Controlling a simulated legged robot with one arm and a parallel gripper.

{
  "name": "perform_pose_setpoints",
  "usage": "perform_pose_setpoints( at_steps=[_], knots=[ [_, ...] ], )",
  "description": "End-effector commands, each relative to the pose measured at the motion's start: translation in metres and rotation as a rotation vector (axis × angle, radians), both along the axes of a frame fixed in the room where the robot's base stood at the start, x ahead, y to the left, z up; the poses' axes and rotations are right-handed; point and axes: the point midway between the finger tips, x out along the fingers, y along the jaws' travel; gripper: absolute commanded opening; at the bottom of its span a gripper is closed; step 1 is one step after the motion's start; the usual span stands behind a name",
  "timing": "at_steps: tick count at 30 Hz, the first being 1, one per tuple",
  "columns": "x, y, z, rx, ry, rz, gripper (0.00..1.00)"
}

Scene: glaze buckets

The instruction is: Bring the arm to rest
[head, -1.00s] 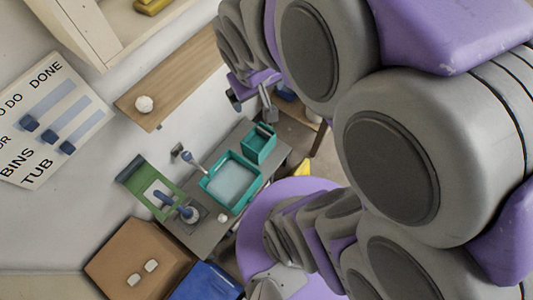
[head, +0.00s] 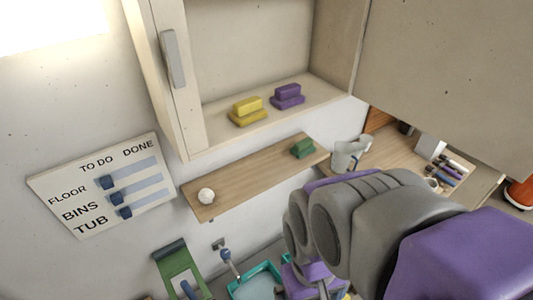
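My arm fills the lower right of the head view, with grey rounded joints and purple links. It is bent, and its far end reaches down toward the bottom edge. Part of my gripper (head: 312,281) shows there, below the grey joints, as a purple piece with a grey part. The fingertips are cut off or hidden, so I cannot see whether it is open or holds anything.
An open wall cabinet (head: 215,140) holds a yellow block (head: 248,111) and a purple block (head: 288,96). Below, a wooden shelf (head: 245,183) carries a white ball (head: 206,196) and a green block (head: 303,148). A teal tub (head: 240,291) and a to-do board (head: 75,205) are at left.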

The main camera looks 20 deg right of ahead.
Motion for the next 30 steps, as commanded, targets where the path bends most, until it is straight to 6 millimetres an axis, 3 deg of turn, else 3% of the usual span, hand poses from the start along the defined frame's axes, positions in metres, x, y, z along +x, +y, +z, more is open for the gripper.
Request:
perform_pose_setpoints(
  at_steps=[30],
  knots=[
    [0.000, 0.000, -0.173, 0.000, 0.000, 0.000, 1.00]
  ],
)
